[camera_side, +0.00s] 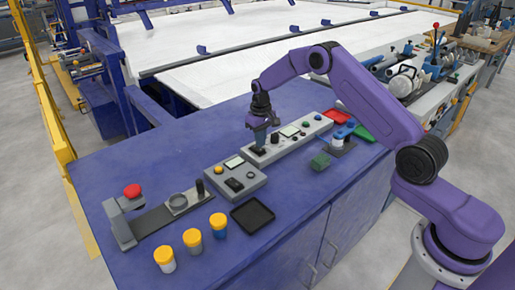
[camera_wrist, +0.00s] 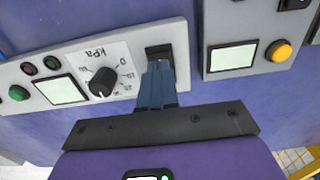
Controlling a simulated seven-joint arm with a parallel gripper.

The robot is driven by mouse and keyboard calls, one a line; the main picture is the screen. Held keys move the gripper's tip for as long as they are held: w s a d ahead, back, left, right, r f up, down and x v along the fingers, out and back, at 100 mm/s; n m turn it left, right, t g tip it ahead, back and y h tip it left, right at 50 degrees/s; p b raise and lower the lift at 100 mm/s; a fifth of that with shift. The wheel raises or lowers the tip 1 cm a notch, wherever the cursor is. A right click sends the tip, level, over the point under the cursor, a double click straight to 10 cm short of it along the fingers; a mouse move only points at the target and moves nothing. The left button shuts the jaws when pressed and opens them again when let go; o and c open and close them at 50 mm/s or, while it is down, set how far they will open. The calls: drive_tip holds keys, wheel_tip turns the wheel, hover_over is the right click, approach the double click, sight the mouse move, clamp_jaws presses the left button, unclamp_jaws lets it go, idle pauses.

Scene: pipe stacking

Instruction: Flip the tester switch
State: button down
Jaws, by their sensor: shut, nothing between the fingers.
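The tester (camera_side: 314,127) is a long grey panel on the blue bench, with a screen, a dial and coloured buttons. In the wrist view the tester (camera_wrist: 128,38) shows its kPa dial (camera_wrist: 103,82), a pale screen (camera_wrist: 60,90) and a black switch (camera_wrist: 159,53) at its right end. My gripper (camera_side: 259,143) points down over the tester's left end in the side view. In the wrist view my gripper (camera_wrist: 158,70) has its blue fingers shut together, empty, at the switch. They hide part of the switch; I cannot tell whether they touch it or which way it is set.
A grey box (camera_side: 250,184) with a screen and yellow button stands left of the tester. A black tray (camera_side: 252,215), yellow-lidded jars (camera_side: 192,237), a red-button press (camera_side: 122,215), a green block (camera_side: 320,160) and a red tray (camera_side: 336,117) are nearby. The bench's left back is clear.

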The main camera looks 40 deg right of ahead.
sight(260, 150)
drive_tip(key=shift+f, duration=1)
idle(0.7)
drive_tip(key=shift+r, duration=3.55)
drive_tip(key=shift+a, duration=0.1)
drive_tip(key=s+a+r+n, duration=0.3)
drive_tip(key=s+a+r, duration=0.2)
drive_tip(key=s+a, duration=0.3)
drive_tip(key=s+a+r+n, duration=0.3)
drive_tip(key=s+a+r, duration=0.3)
drive_tip(key=s, duration=0.3)
drive_tip(key=s+d+n, duration=0.2)
drive_tip(key=s+n, duration=0.1)
drive_tip(key=s, duration=1.1)
drive_tip(key=s+d+r+n, duration=0.1)
drive_tip(key=s+d+n, duration=0.2)
drive_tip(key=s, duration=1.2)
drive_tip(key=shift+d+r+n, duration=0.2)
drive_tip(key=shift+n, duration=0.1)
